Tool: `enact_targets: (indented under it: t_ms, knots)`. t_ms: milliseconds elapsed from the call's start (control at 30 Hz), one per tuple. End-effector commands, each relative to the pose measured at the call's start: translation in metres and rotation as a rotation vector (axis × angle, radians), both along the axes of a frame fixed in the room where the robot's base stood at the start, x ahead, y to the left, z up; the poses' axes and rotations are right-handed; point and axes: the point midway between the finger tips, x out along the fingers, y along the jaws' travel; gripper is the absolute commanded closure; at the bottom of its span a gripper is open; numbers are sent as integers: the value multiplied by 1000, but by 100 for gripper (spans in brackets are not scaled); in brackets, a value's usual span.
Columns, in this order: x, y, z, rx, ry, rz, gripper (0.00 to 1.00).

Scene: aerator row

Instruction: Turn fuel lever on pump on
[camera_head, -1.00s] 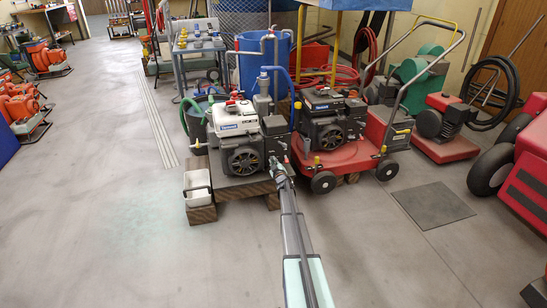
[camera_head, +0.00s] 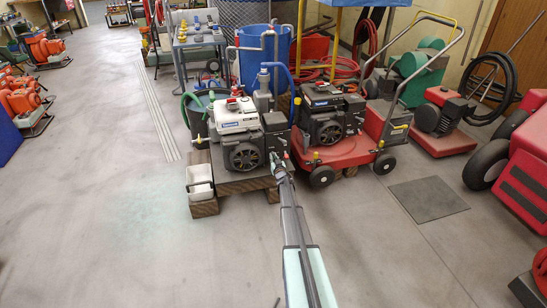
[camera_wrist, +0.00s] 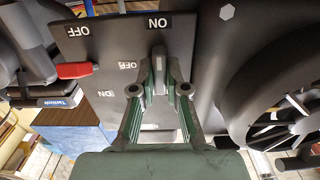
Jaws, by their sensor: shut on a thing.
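The pump (camera_head: 240,125), with a white tank and black engine, stands on a wooden pallet left of centre in the head view. In the wrist view, its dark control plate (camera_wrist: 112,45) carries ON and OFF labels, upside down. A grey lever (camera_wrist: 158,52) stands upright below an ON label, with an OFF label to its left. My gripper (camera_wrist: 160,86) is shut on this grey lever, which shows between its fingertips. A red lever (camera_wrist: 75,70) sticks out at the left, apart from my gripper. I cannot tell which lever is the fuel lever. In the head view the gripper (camera_head: 277,162) is small beside the pump.
A round engine housing (camera_wrist: 275,90) stands close on the right in the wrist view. A red cart (camera_head: 345,150) with another engine stands right of the pump. A white bin (camera_head: 200,182) is at the pallet's left. The floor in front and left is clear.

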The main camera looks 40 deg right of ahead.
Motion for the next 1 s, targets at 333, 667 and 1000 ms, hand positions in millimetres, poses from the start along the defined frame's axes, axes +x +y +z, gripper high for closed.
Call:
enact_targets:
  t_ms: [333, 667, 1000]
  knots:
    - [9, -4, 5, 6, -13, 2, 100]
    - [7, -3, 5, 6, -13, 2, 61]
    - [3, -1, 3, 6, -8, 1, 61]
